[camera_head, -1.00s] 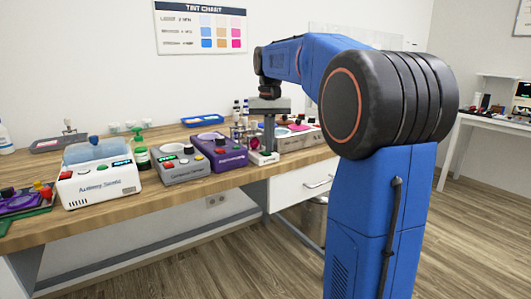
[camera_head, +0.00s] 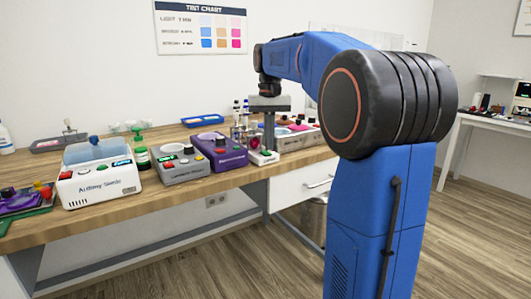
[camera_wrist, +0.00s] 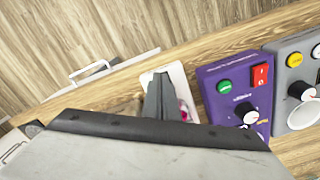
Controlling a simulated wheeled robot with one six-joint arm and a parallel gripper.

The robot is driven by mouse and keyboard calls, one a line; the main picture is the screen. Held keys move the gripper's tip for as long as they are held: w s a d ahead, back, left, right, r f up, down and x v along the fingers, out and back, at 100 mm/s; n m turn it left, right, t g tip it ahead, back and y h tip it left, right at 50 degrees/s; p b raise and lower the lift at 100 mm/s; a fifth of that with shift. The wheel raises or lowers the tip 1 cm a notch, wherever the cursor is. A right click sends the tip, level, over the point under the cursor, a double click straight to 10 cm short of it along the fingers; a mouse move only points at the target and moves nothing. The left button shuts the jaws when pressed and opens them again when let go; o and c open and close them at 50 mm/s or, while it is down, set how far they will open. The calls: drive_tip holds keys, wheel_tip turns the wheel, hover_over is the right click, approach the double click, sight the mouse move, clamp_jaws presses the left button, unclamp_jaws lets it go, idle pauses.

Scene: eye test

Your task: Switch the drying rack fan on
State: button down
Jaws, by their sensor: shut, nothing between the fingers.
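A small white unit (camera_head: 263,158) stands at the front edge of the bench, with a red part and a green spot on it. It carries no label that I can read, so I cannot tell for sure that it is the drying rack fan. It also shows partly in the wrist view (camera_wrist: 176,72), where my fingers cover much of it and a pink-red part shows beside them. My gripper (camera_head: 269,148) points down right over this unit, shut and empty. In the wrist view my gripper (camera_wrist: 158,85) is seen from above. I cannot tell whether the fingertips touch the unit.
Left of the unit stands a purple device (camera_head: 222,154) with a green button, red switch and knob, close to my fingers in the wrist view (camera_wrist: 238,100). Further left are a grey device (camera_head: 180,168) and a white device (camera_head: 97,182). Small bottles (camera_head: 237,112) stand behind.

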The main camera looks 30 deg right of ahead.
drive_tip(key=shift+r, duration=2.75)
drive_tip(key=s+a+f+n+t, duration=0.1)
drive_tip(key=s+a+f+n, duration=0.1)
drive_tip(key=s+a+f, duration=0.3)
drive_tip(key=s+a+f+n+t, duration=0.1)
drive_tip(key=s+a+f, duration=0.4)
drive_tip(key=s+f, duration=0.7)
drive_tip(key=s+a+f+n+t, duration=0.2)
drive_tip(key=s+a+f, duration=0.3)
drive_tip(key=s+f, duration=0.4)
drive_tip(key=s, duration=0.4)
drive_tip(key=shift+s+a+n+t, duration=0.15)
drive_tip(key=shift+a+n+t, duration=0.15)
drive_tip(key=shift+a+t, duration=0.1)
